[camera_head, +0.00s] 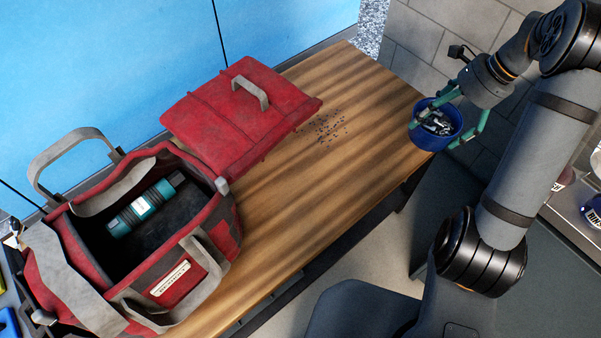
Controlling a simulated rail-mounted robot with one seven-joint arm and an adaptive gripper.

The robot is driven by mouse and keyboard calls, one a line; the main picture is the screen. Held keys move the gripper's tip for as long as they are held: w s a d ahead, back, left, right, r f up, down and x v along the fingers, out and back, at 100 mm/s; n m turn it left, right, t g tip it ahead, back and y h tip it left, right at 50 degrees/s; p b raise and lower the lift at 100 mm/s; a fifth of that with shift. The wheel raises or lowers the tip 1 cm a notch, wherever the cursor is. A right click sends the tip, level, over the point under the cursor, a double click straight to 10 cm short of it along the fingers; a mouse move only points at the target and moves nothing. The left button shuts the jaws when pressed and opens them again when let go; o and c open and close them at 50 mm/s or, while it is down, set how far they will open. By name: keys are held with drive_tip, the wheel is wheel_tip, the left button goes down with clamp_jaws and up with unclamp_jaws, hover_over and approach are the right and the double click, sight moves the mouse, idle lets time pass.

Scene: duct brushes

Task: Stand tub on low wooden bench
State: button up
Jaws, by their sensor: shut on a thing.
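A blue tub (422,139) with small metallic parts inside is held at the upper right. My gripper (458,118) has green fingers and is shut on the tub, one finger on each side. The tub looks upright and appears near the right edge of the low wooden bench (345,160). I cannot tell how high it is above the bench or whether it is over it.
A red tool bag (190,268) stands open on the bench's left end, with a teal cylinder (143,208) inside. Its red lid (225,125) lies behind it. Small dark bits (325,128) are scattered beside the lid. The bench's middle is clear.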

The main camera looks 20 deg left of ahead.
sight(437, 112)
drive_tip(key=w+m, duration=0.2)
drive_tip(key=w+f+t, duration=0.1)
drive_tip(key=shift+a+m, duration=0.35)
drive_tip(key=shift+m, duration=0.05)
drive_tip(key=w+a+f, duration=0.1)
drive_tip(key=a+f, duration=0.1)
drive_tip(key=a, duration=0.1)
drive_tip(key=w+a+f+b, duration=0.1)
drive_tip(key=a+f, duration=0.1)
drive_tip(key=a, duration=0.2)
drive_tip(key=w+a+f, duration=0.1)
drive_tip(key=a+f, duration=0.2)
drive_tip(key=a, duration=0.1)
drive_tip(key=shift+a+f, duration=0.1)
drive_tip(key=shift+a, duration=0.05)
drive_tip(key=shift+f+b, duration=0.5)
drive_tip(key=shift+f, duration=1.4)
drive_tip(key=shift+f, duration=0.15)
drive_tip(key=o, duration=1.3)
